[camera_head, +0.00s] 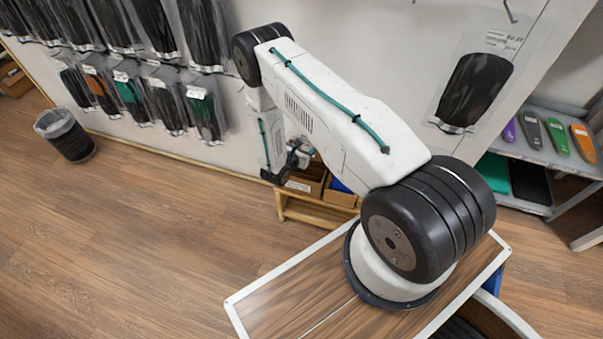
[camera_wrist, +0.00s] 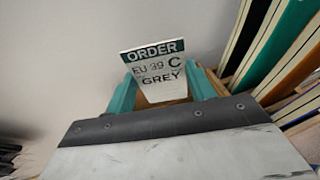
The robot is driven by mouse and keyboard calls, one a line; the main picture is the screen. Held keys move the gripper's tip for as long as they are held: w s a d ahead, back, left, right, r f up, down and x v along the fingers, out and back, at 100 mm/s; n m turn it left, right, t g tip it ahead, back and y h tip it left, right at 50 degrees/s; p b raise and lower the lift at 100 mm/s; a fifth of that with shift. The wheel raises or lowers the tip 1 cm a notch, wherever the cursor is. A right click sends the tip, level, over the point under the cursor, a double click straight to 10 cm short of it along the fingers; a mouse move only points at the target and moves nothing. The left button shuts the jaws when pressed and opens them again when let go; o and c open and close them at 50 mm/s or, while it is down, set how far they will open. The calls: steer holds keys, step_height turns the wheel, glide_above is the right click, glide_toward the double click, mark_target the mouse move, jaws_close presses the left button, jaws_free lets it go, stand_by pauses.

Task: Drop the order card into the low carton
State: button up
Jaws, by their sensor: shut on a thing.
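The order card (camera_wrist: 156,72) is white with a dark green header and reads "ORDER EU 39 C GREY". In the wrist view it stands upright between the teal fingertips of my gripper (camera_wrist: 164,90), which is shut on it. A brown surface shows just behind the card; I cannot tell whether it is a carton. In the head view, open brown cartons (camera_head: 301,186) sit on a low wooden stand by the wall, and my arm's end hangs close above them, partly hidden. I cannot tell which carton is the low one. The card does not show in the head view.
The wrist view shows several slanted coloured sheets (camera_wrist: 285,45) at the right. Packaged insoles hang on the wall (camera_head: 220,120). A shelf (camera_head: 525,140) holds coloured insoles at the right. A waste bin (camera_head: 66,137) stands at the left.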

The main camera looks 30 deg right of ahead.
step_height(320, 180, down, 6)
stand_by(0.5)
steer(key=shift+s, duration=0.1)
steer(key=o, duration=1)
steer(key=v, duration=0.7)
steer(key=shift+s+a, duration=0.15)
steer(key=shift+a, duration=0.2)
